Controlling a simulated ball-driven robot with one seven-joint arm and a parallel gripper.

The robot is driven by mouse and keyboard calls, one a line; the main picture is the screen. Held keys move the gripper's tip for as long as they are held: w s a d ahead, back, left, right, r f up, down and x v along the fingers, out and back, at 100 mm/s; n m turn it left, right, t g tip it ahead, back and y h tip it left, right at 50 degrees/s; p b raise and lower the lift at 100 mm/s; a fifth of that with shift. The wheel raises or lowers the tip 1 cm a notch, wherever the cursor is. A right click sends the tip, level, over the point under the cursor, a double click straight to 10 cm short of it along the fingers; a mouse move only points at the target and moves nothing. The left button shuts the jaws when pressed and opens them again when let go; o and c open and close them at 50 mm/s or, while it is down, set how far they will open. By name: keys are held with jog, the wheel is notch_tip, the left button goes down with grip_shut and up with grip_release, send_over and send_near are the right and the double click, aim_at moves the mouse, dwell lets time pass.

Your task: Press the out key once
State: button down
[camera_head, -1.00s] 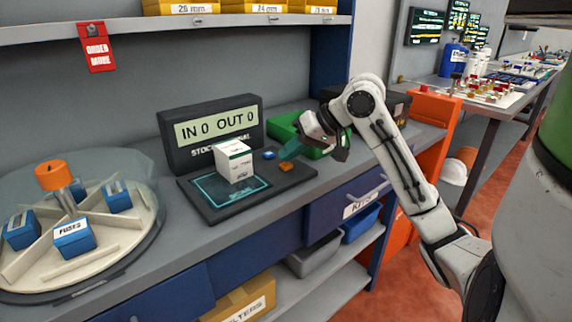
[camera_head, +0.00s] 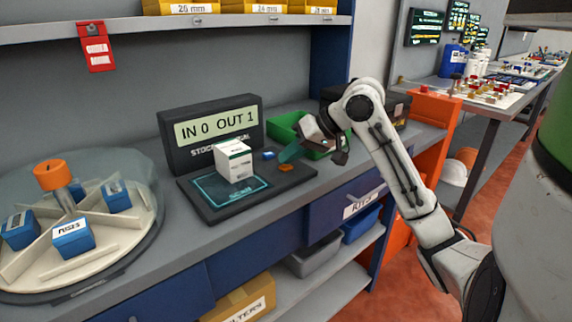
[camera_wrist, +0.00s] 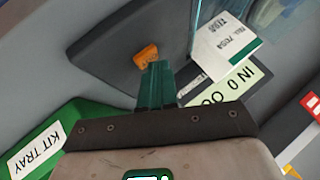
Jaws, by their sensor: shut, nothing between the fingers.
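The stock terminal (camera_head: 210,133) stands at the back of the bench, and its screen reads IN 0 OUT 1. Its dark base pad (camera_head: 215,212) carries a white box (camera_head: 233,161) on a glowing square. An orange key (camera_head: 286,167) and a blue key (camera_head: 268,155) sit to the right of the box; I cannot read any key label. My gripper (camera_head: 287,154) is shut and empty, its teal fingertips close by the keys. In the wrist view the fingertips (camera_wrist: 157,68) are just beside the orange key (camera_wrist: 147,53); I cannot tell if they touch. The blue key is hidden there.
A green kit tray (camera_head: 284,126) stands behind my gripper, with a dark box to its right. A round carousel (camera_head: 100,262) with blue boxes is at the left. A shelf with yellow bins (camera_head: 267,7) runs above. The bench front is clear.

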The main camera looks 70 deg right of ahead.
aim_at(290, 166)
jog(key=shift+r+p, duration=0.9)
jog(key=shift+p, duration=0.15)
notch_tip(290, 166, up, 5)
jog(key=p, duration=0.5)
dwell(0.8)
